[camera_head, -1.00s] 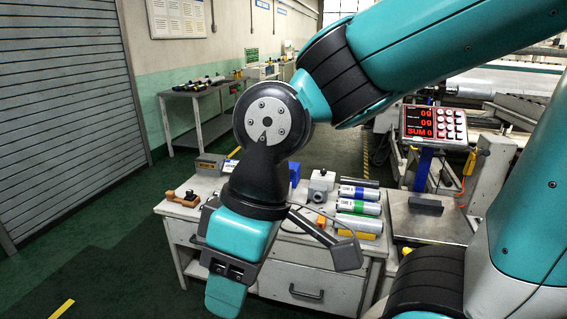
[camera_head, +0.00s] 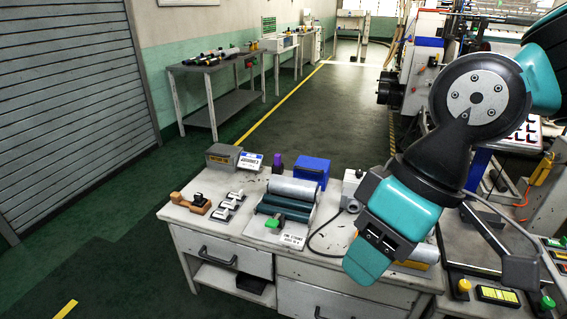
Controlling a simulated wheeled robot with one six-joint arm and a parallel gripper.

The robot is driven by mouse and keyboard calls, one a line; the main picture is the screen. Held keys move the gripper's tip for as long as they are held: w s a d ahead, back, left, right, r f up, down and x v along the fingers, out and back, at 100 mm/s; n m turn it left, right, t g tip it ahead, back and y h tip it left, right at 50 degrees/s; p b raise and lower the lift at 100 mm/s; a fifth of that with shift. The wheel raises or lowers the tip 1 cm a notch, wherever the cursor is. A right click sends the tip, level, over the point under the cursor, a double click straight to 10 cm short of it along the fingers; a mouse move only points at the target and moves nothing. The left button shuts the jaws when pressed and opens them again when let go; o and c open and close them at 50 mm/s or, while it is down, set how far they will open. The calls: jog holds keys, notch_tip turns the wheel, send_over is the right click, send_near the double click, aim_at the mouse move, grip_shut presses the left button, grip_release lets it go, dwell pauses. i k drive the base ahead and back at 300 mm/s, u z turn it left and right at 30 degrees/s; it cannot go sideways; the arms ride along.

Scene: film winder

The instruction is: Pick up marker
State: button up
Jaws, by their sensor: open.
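A small upright purple object (camera_head: 277,163) stands at the back of the white workbench (camera_head: 185,217), between a white label card and a blue box. It may be the marker, but it is too small to be sure. My gripper (camera_head: 366,262) hangs over the front right part of the bench, pointing down and slightly left. It is open, with nothing seen in it. It is well to the right of the purple object and nearer to me. It hides part of the bench's right side, including some of the rolls there.
A roller device (camera_head: 283,210) sits mid-bench, with the blue box (camera_head: 312,171) behind it. A wooden-handled tool (camera_head: 190,202), several small metal pieces (camera_head: 229,206), a grey box (camera_head: 223,156) and the label card (camera_head: 250,161) are left. Open floor lies left of the bench.

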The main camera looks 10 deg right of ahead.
aim_at(278, 158)
jog(key=u, duration=0.3)
jog(key=i, duration=1.9)
jog(key=z, duration=0.55)
